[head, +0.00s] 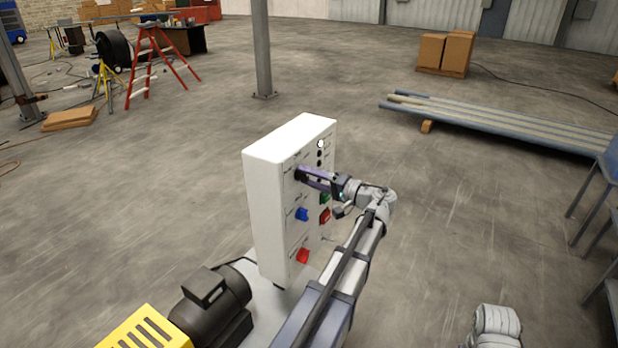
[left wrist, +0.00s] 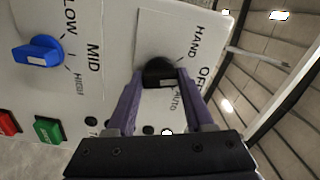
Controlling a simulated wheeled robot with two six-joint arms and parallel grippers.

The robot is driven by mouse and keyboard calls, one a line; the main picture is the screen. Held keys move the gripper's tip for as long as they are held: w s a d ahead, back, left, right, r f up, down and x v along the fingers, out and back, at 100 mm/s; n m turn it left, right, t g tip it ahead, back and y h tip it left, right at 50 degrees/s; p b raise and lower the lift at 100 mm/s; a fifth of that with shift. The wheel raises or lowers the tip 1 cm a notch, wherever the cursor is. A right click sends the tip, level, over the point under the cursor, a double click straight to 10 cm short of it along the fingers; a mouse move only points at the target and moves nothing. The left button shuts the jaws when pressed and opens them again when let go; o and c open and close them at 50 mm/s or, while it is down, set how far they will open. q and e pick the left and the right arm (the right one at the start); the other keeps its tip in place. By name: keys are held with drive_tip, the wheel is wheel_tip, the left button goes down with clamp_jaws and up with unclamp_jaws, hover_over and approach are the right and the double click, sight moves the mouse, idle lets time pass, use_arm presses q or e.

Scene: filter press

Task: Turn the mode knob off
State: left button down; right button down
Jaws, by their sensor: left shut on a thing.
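The mode knob (left wrist: 158,70) is black and sits on the white panel face, beside the labels HAND, OFF and AUTO. In the head view the knob (head: 299,174) is high on the face of the white control box (head: 265,185). My left gripper (head: 312,180) reaches it from the right. In the left wrist view its purple fingers (left wrist: 158,86) are closed on both sides of the knob. A pale mark shows on the knob near the AUTO label, but its exact setting is hard to tell.
A blue knob (left wrist: 38,52) marked LOW, MID and HIGH is beside it. A green button (left wrist: 48,130) and red controls, including a red knob (head: 303,256), are on the same face. A black motor (head: 222,300) stands at the box's foot. Floor beyond the box is open.

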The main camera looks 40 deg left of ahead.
use_arm(q)
drive_tip(key=shift+m, duration=1.6)
drive_tip(key=shift+c, duration=1.4)
unclamp_jaws()
drive_tip(key=d, duration=0.8)
drive_tip(key=shift+w, duration=0.4)
drive_tip(key=shift+f, duration=0.1)
